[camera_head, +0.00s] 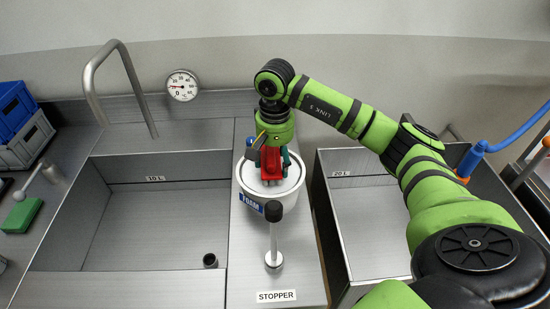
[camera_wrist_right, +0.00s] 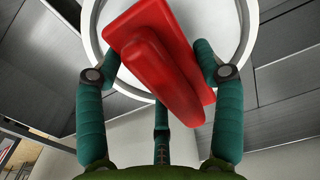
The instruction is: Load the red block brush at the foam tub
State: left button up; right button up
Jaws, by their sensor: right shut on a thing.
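The red block brush (camera_head: 271,165) is in my right gripper (camera_head: 271,159), over the white foam tub (camera_head: 290,188) with a blue FOAM label. In the right wrist view the fingers of the right gripper (camera_wrist_right: 157,75) close on both sides of the red block brush (camera_wrist_right: 160,70). The white rim of the foam tub (camera_wrist_right: 92,25) shows around and beyond the brush. The brush's underside is hidden, so I cannot tell whether it touches the foam. My left gripper is not in view.
A lever with a black knob (camera_head: 274,212) stands in front of the tub, near the STOPPER label (camera_head: 276,296). Sinks lie left (camera_head: 150,225) and right (camera_head: 372,220) of the tub. A tap (camera_head: 120,80), a green block (camera_head: 22,215) and crates (camera_head: 28,140) are at left.

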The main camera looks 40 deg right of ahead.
aim_at(274, 152)
jog(key=shift+f+b, duration=0.45)
jog(key=shift+f, duration=0.05)
jog(key=shift+s+f, duration=0.1)
jog(key=shift+f, duration=0.05)
dwell(1.7)
jog(key=shift+r+p, duration=0.45)
jog(key=shift+r, duration=0.7)
jog(key=shift+r+p, duration=1.4)
jog(key=shift+r, duration=1.1)
jog(key=shift+a, duration=0.1)
